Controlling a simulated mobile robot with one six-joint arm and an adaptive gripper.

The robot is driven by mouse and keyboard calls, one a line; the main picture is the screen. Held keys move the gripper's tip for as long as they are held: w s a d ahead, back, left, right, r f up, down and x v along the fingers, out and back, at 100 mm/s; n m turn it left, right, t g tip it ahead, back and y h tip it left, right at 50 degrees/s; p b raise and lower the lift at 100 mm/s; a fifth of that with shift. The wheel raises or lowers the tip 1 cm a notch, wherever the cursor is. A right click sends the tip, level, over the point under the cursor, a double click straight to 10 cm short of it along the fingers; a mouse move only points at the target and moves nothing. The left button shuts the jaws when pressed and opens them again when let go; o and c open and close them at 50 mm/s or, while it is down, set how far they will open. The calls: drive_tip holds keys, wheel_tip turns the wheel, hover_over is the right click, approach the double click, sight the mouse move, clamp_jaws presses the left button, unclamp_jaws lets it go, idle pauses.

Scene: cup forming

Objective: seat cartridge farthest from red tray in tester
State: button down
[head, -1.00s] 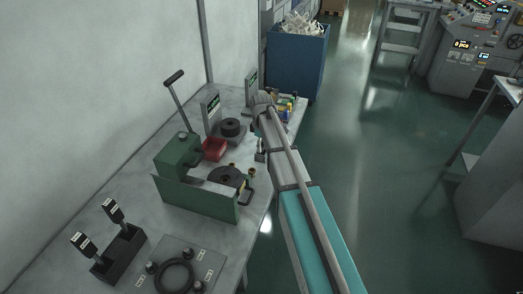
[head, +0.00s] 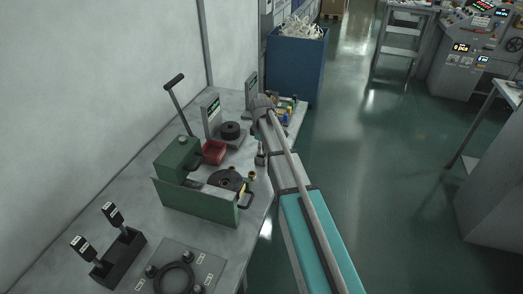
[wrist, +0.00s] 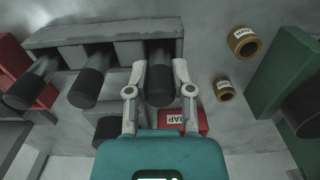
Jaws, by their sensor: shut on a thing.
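In the wrist view a grey rack (wrist: 60,37) holds a row of dark cylinders, which look like the cartridges. My gripper (wrist: 160,72) is shut on the rightmost cartridge (wrist: 160,88), one finger on each side, at the right end of the rack. Whether it is still in its slot I cannot tell. The middle cartridge (wrist: 88,85) and the left cartridge (wrist: 28,90) stand beside it. In the head view my arm hides the gripper and most of the rack. I cannot tell which device is the tester.
A green press (head: 190,195) with a lever stands on the bench. Two brass rings (wrist: 243,41) (wrist: 224,90) lie right of the rack in the wrist view. Two display units (head: 210,110) (head: 251,88) stand by the wall. A blue bin (head: 294,70) is beyond the bench.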

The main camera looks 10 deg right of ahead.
drive_tip(key=shift+r, duration=0.1)
drive_tip(key=shift+r+p, duration=0.85)
drive_tip(key=shift+p, duration=0.1)
drive_tip(key=s+r+p, duration=1.1)
drive_tip(key=s, duration=0.3)
drive_tip(key=shift+a, duration=0.1)
idle(0.4)
